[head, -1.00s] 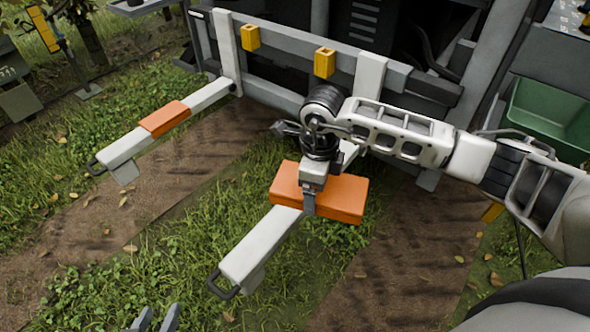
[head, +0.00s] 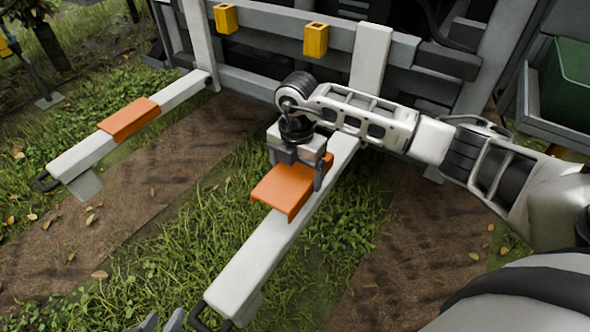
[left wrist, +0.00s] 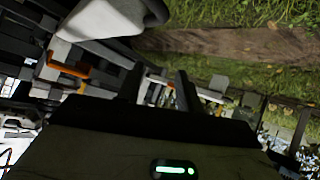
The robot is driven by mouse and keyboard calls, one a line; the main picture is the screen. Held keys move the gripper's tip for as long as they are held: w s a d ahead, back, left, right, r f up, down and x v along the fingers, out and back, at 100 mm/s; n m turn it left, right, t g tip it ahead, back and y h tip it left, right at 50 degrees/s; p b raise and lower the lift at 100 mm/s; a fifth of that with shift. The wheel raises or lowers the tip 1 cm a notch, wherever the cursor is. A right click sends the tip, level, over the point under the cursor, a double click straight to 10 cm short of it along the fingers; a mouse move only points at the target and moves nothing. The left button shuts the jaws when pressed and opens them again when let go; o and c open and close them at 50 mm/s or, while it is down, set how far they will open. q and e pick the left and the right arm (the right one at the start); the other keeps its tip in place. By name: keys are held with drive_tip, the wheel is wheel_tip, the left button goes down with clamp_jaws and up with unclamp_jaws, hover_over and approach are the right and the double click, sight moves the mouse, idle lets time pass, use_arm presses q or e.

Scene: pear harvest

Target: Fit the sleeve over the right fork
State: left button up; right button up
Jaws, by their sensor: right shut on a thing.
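The right fork (head: 262,252) is a pale bar running from the grey carriage toward the near left in the head view. An orange sleeve (head: 283,189) is at its middle, roughly in line with it and jutting past its left edge. I cannot tell whether it touches or sits down on the fork. My right gripper (head: 303,180) is shut on the sleeve from above and hides its far part. My left gripper (head: 161,323) shows only its tips at the bottom edge. Its two fingers are apart and empty in the left wrist view (left wrist: 163,88).
The left fork (head: 85,155) carries an orange sleeve (head: 130,119). Two yellow blocks (head: 226,18) (head: 316,38) are on the carriage bar (head: 285,38). A green bin (head: 568,85) stands at the right. Grass and dirt between the forks are clear.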

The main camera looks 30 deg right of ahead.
drive_tip(key=shift+f+b, duration=0.55)
drive_tip(key=shift+f, duration=0.25)
wheel_tip(320, 180, down, 4)
drive_tip(key=b, duration=0.3)
drive_tip(key=shift+r, duration=0.25)
drive_tip(key=shift+f+b, duration=0.5)
drive_tip(key=shift+f, duration=0.05)
drive_tip(key=shift+f+b, duration=0.5)
drive_tip(key=shift+f, duration=0.35)
drive_tip(key=shift+f+b, duration=0.3)
drive_tip(key=shift+f, duration=0.45)
use_arm(q)
drive_tip(key=r+t, duration=0.1)
drive_tip(key=d+r+t+h, duration=0.2)
drive_tip(key=shift+w+r, duration=0.25)
drive_tip(key=shift+w, duration=0.05)
drive_tip(key=shift+d, duration=0.1)
drive_tip(key=shift+m, duration=0.3)
use_arm(e)
drive_tip(key=o, duration=0.9)
